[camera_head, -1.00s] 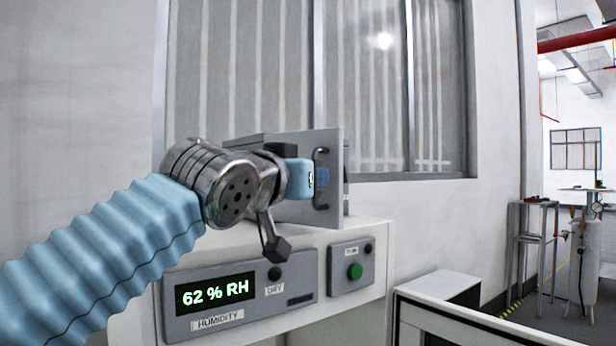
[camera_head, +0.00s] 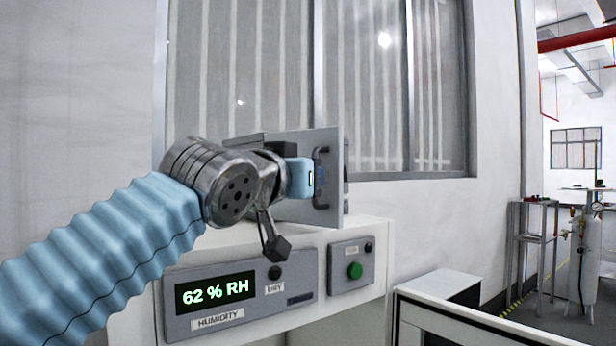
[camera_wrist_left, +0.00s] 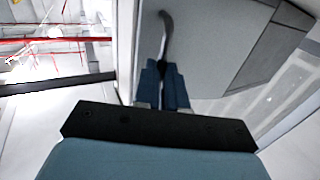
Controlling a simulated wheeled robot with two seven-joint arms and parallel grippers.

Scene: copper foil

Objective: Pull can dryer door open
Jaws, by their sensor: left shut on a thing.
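The can dryer is a grey box on top of a white cabinet, and its grey door (camera_head: 330,150) faces right in the head view. A dark bar handle (camera_head: 321,178) stands on the door. My left gripper (camera_head: 316,179) comes in from the left and is at the handle. In the left wrist view, the blue fingers of my left gripper (camera_wrist_left: 164,88) are shut on the dark curved handle (camera_wrist_left: 166,35), with the grey door (camera_wrist_left: 215,45) behind. My arm hides much of the dryer's body. My right gripper is not in view.
Below the dryer are a humidity panel (camera_head: 239,293) reading 62 % RH and a green button (camera_head: 355,270). A low white cabinet (camera_head: 440,288) stands to the right. A window (camera_head: 390,90) is behind. A metal stand and gas cylinder (camera_head: 585,260) are far right.

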